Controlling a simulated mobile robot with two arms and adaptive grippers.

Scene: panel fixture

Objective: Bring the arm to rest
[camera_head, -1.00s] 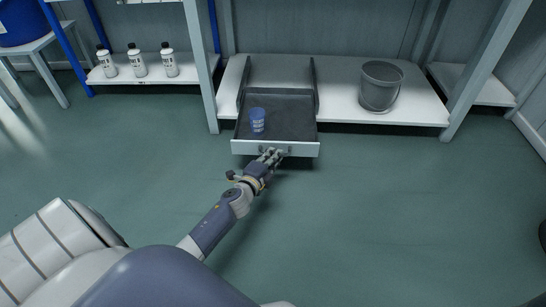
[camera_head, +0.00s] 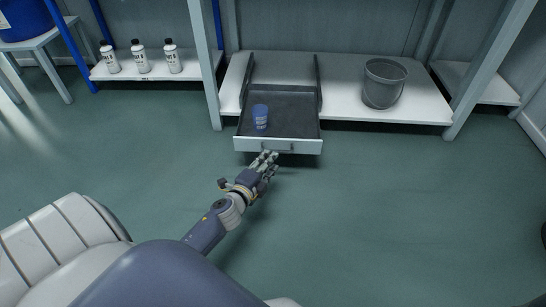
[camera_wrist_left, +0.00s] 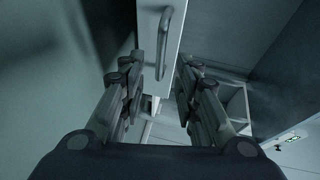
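My left gripper (camera_head: 266,160) is just in front of the pulled-out drawer (camera_head: 300,131), a little below its handle (camera_head: 277,146). In the left wrist view the two fingers of the left gripper (camera_wrist_left: 168,82) stand apart with a gap between them. The drawer handle (camera_wrist_left: 171,36) shows beyond the fingertips, and nothing is held. A blue cup (camera_head: 260,117) stands in the drawer. My right gripper is not in view.
A grey bucket (camera_head: 383,84) stands on the white shelf (camera_head: 425,106) right of the drawer. Several white bottles, one of them here (camera_head: 142,60), stand on the left shelf. The green floor (camera_head: 380,210) in front is clear.

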